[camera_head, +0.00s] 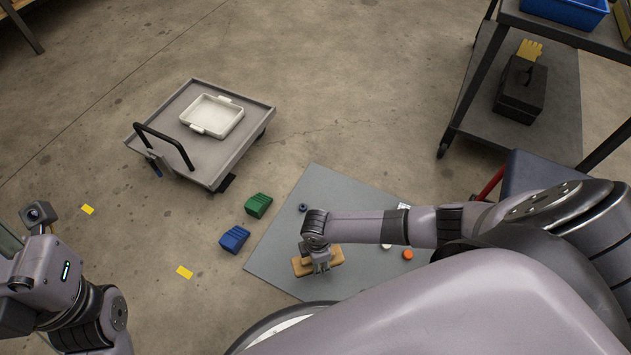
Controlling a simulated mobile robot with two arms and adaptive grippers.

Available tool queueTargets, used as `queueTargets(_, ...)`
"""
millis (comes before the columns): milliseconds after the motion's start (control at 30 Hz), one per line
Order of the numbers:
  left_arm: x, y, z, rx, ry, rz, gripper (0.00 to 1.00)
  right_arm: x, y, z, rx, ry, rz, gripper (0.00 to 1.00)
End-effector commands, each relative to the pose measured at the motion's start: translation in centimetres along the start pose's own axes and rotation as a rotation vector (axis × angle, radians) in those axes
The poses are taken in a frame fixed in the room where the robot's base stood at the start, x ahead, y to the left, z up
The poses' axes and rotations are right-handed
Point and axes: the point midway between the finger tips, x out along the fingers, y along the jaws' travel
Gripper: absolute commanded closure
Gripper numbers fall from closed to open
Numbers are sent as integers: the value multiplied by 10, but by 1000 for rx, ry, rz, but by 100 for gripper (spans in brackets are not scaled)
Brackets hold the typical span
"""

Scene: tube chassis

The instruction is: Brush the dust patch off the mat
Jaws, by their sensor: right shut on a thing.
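The grey mat (275,252) lies flat on the concrete floor at the lower middle. My right gripper (320,268) points down over the mat's front left part. It is shut on a tan wooden brush (300,267), whose ends stick out on both sides of the fingers. The brush is at or just above the mat; I cannot tell whether it touches. I cannot make out the dust patch; my right arm hides much of the mat. My left arm shows at the lower left, with its fingers not in view.
A dark ring (303,207) and an orange cap (407,254) lie on the mat. Green (258,205) and blue (234,239) blocks lie left of it. A grey cart (258,120) carries a white tray (222,131). A dark shelf cart (560,110) stands at upper right.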

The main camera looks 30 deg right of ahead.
Motion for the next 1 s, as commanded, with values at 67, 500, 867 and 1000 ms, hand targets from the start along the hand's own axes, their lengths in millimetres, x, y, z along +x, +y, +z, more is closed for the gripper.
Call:
queueTargets(67, 1, 0, -1, -4, -32, -11, 60, -13, -2, 1, 2, 0, 0, 84)
queueTargets(500, -2, -1, -8, -12, -92, -38, 60, -36, -5, 5, 9, 1, 1, 84)
queueTargets(867, -2, 0, -8, -12, -91, -38, 60, -46, 6, 2, 53, 3, 5, 84)
queueTargets(1000, -2, 0, -8, -13, -91, -38, 60, -90, 44, -11, 220, 8, 13, 84)
